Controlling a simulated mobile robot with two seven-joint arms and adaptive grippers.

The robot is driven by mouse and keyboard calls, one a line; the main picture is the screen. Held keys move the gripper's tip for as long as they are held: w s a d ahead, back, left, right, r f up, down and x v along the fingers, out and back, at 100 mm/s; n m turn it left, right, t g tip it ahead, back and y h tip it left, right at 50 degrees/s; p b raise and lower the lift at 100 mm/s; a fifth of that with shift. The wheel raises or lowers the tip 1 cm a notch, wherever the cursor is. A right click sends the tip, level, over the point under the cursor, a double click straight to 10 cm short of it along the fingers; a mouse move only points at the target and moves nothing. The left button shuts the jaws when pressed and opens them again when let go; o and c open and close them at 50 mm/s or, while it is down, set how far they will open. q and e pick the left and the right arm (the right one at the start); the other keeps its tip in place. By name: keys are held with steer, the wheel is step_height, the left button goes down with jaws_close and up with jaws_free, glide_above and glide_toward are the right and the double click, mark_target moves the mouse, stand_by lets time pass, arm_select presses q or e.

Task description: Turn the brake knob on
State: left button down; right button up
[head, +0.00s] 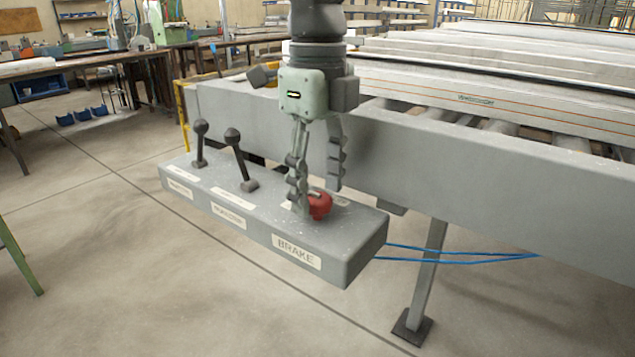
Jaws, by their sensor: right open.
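The red brake knob (320,206) sits on top of the grey control box (357,232), at its right end above the label reading BRAKE (297,252). My right gripper (317,190) comes down from above and points at the knob. Its fingers are apart; the left finger reaches down beside the knob's left side and hides part of it. The other finger is higher, behind and to the right of the knob. I cannot tell whether a finger touches the knob. My left gripper is not in view.
Two black levers with ball tops, one at the box's left (199,143) and one near its middle (240,160), stand left of the knob. A grey roller bench beam (480,190) runs close behind the box. Blue cables (460,256) leave its right end. Floor in front is clear.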

steer(key=shift+f, duration=0.15)
steer(key=shift+c, duration=0.6)
steer(key=c, duration=1)
steer(key=shift+c, duration=0.2)
